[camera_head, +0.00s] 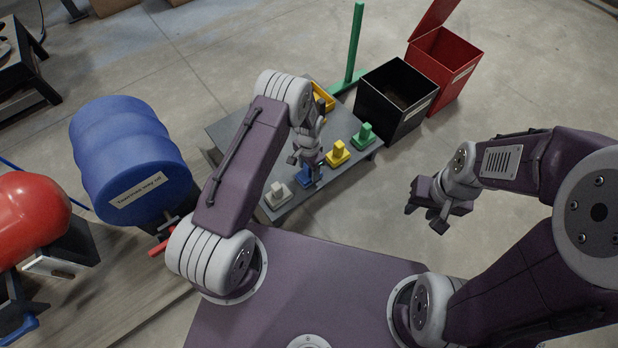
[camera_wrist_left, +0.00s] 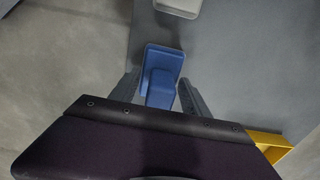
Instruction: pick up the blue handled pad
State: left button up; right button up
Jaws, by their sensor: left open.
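The blue handled pad (camera_head: 304,181) lies on the grey table (camera_head: 228,128), largely hidden by my left gripper (camera_head: 305,169) in the head view. In the left wrist view the blue pad (camera_wrist_left: 165,56) shows a flat base with a raised handle. My left gripper's fingers (camera_wrist_left: 160,88) are apart, one on each side of the handle, with a visible gap on the right. I cannot tell how deep they reach. My right gripper (camera_head: 425,217) hangs empty over the floor, right of the table, with its fingers apart.
A white pad (camera_head: 277,195), a yellow pad (camera_head: 338,153) and a green pad (camera_head: 363,137) stand in the same row. A yellow tray (camera_head: 323,97) lies behind. Black (camera_head: 398,100) and red (camera_head: 445,65) bins stand beyond the table. A blue drum (camera_head: 130,165) is at left.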

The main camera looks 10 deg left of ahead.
pick_arm(q)
grip_shut()
jog(key=shift+r+p, duration=0.35)
jog(key=shift+p, duration=0.1)
notch_tip(320, 180, up, 5)
jog(key=p, duration=0.4)
jog(key=shift+w+f, duration=0.1)
jog(key=shift+f, duration=0.05)
jog(key=w+d+r+p, duration=0.1)
jog(key=d+r+p, duration=0.3)
jog(key=d, duration=0.7)
jog(key=shift+d+r, duration=0.3)
jog(key=shift+r, duration=0.55)
